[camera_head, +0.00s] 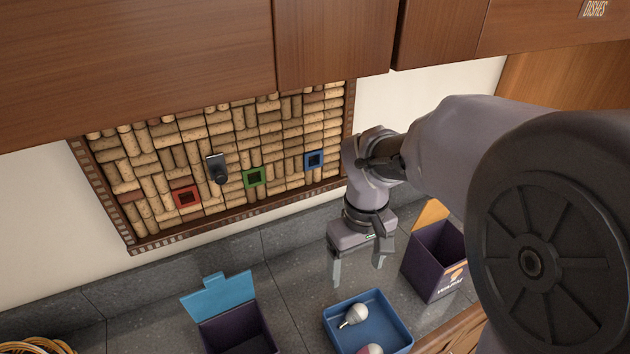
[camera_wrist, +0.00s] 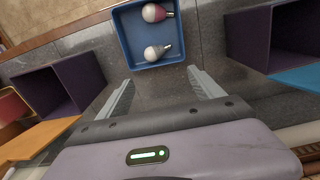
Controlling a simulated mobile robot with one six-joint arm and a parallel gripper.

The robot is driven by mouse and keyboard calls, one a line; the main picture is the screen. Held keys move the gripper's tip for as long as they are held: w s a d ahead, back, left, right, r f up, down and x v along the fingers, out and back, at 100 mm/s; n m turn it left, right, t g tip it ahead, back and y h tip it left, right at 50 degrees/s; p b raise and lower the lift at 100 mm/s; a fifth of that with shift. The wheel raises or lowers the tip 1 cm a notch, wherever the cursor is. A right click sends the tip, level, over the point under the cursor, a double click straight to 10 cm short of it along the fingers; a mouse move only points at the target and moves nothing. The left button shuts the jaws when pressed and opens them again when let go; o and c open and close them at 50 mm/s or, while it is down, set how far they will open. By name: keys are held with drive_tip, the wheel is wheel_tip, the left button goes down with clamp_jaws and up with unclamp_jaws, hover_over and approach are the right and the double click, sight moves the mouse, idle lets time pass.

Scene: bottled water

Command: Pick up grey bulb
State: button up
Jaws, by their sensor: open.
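A grey-white bulb (camera_head: 356,313) lies on its side in a blue tray (camera_head: 388,318) on the counter. In the wrist view the grey bulb (camera_wrist: 152,54) lies at the near side of the tray (camera_wrist: 125,36), its metal base pointing right. A pink-and-white bulb (camera_wrist: 152,13) lies beyond it in the same tray; only part of it (camera_head: 371,349) shows at the bottom of the head view. My gripper (camera_head: 358,274) is open and empty, pointing down above the counter just behind the tray. In the wrist view its fingers (camera_wrist: 160,76) are apart, short of the grey bulb.
A purple box with an orange flap (camera_head: 433,255) stands right of the tray. A purple box with a blue flap (camera_head: 222,296) stands to the left. A cork board (camera_head: 236,148) hangs on the wall behind, below wooden cabinets (camera_head: 335,40). Bare counter (camera_head: 292,262) lies between the left box and my gripper.

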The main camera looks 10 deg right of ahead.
drive_tip(key=b, duration=0.3)
hover_over(353, 314)
wheel_tip(353, 314, down, 6)
wheel_tip(353, 314, down, 6)
drive_tip(key=shift+s+d+r+b, duration=0.1)
drive_tip(key=shift+d+b, duration=0.05)
drive_tip(key=shift+b, duration=0.85)
wheel_tip(353, 314, down, 5)
drive_tip(key=b, duration=0.3)
drive_tip(key=shift+r, duration=0.1)
drive_tip(key=shift+c, duration=0.2)
drive_tip(key=c, duration=1)
